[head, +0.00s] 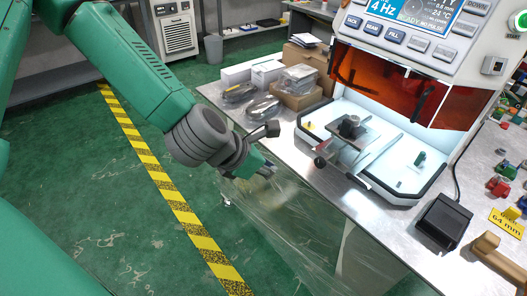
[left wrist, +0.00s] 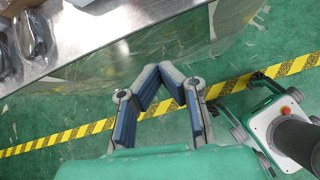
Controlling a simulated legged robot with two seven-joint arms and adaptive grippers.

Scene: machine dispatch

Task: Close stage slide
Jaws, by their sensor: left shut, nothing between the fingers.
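The stage slide (head: 345,150) is a metal plate with a dark fixture on top, in the white base tray of the machine (head: 460,75).
Cardboard boxes (head: 298,94) and wrapped parts (head: 240,92) lie on the table left of the machine. A clear plastic sheet (head: 300,215) hangs along the table's front. A black box (head: 443,222) and a wooden-handled tool (head: 497,258) lie at the right. The green floor in front is free.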

